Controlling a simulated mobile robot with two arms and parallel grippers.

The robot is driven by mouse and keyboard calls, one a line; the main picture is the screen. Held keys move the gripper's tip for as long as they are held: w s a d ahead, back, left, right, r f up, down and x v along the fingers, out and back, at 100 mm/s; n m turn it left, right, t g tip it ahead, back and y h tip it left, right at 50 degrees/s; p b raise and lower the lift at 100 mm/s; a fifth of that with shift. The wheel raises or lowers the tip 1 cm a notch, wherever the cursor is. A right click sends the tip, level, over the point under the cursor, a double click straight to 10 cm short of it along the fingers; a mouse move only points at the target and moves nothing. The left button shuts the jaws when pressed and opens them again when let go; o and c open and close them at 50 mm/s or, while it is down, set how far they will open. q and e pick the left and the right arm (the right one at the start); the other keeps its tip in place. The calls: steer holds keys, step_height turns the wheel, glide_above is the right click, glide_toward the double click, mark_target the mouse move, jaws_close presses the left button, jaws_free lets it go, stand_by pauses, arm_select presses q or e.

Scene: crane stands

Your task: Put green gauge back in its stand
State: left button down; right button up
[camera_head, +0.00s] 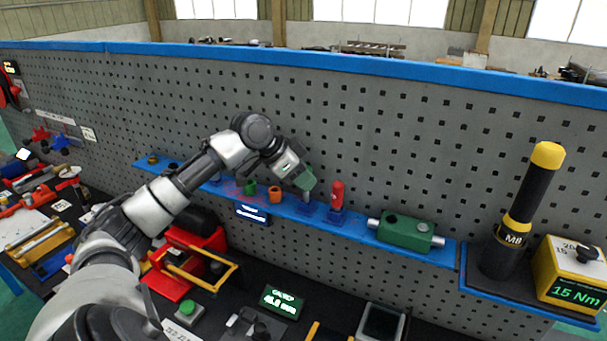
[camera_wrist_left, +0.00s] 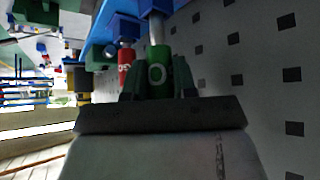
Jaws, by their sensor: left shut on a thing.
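The green gauge (camera_head: 306,180) is held by my left gripper (camera_head: 299,175) over the blue shelf. It also shows in the left wrist view (camera_wrist_left: 157,70), between the two dark fingers, with a round mark on its body. Its metal shaft (camera_wrist_left: 156,30) points at a blue stand (camera_head: 307,208). The shaft's end meets or lies just in front of this stand; I cannot tell how deep it sits. A red gauge (camera_head: 337,192) stands upright in the neighbouring blue stand (camera_head: 336,216). My right gripper is not in view.
The blue shelf (camera_head: 360,229) runs along the grey pegboard (camera_head: 400,140). An orange cup-like piece (camera_head: 275,194) is left of the stand. A green block with metal rods (camera_head: 405,232) is to the right. A black-yellow tool (camera_head: 520,210) stands further right.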

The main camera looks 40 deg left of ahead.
arm_select(q)
steer(key=shift+f+b, duration=0.4)
steer(key=shift+f, duration=0.5)
steer(key=c, duration=0.8)
jaws_free()
steer(key=shift+v, duration=2.5)
steer(key=shift+s, duration=0.1)
